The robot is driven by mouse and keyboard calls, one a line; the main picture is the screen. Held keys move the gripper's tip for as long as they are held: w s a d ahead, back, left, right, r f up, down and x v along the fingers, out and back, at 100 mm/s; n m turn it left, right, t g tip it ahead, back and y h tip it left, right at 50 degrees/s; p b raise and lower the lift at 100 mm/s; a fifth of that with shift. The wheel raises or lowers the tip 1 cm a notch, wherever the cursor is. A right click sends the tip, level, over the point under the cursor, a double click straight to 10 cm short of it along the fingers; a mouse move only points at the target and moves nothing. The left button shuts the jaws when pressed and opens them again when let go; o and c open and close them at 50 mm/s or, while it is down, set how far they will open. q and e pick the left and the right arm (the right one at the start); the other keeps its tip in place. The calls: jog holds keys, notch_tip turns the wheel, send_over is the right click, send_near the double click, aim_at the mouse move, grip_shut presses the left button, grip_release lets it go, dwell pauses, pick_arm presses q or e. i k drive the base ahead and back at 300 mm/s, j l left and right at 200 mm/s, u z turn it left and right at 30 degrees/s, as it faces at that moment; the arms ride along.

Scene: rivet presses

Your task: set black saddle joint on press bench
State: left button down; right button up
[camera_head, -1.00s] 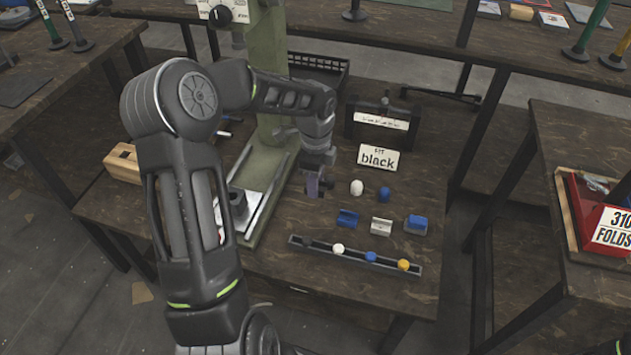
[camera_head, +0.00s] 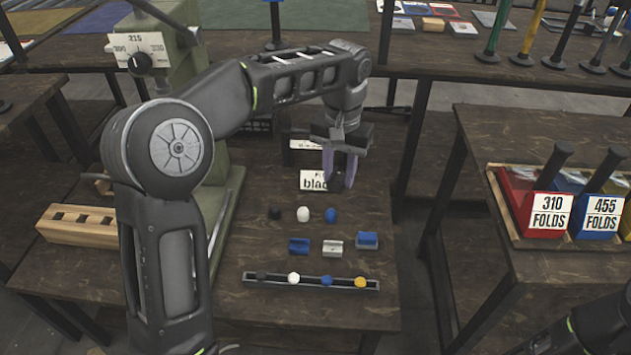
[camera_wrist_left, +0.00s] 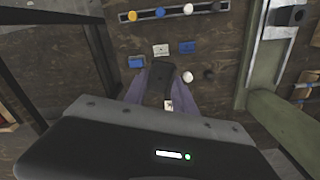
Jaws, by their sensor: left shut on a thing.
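On the bench below are a blue saddle joint (camera_head: 299,246), a white one (camera_head: 332,248) and another blue piece (camera_head: 367,240). My right gripper is not in view.
A green press (camera_head: 165,62) stands at the bench's left. Black, white and blue round pieces (camera_head: 303,214) sit behind the saddles. A narrow tray with several balls (camera_head: 252,278) lies in front. A wooden block (camera_head: 78,226) lies left.

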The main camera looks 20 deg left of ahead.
aim_at(82, 272)
jog(key=k+j+u, duration=0.2)
jog(key=j, duration=0.3)
jog(key=j+u, duration=0.2)
jog(key=j, duration=0.3)
jog(key=k+j+u, duration=0.2)
jog(key=j, duration=0.35)
jog(key=i, duration=0.1)
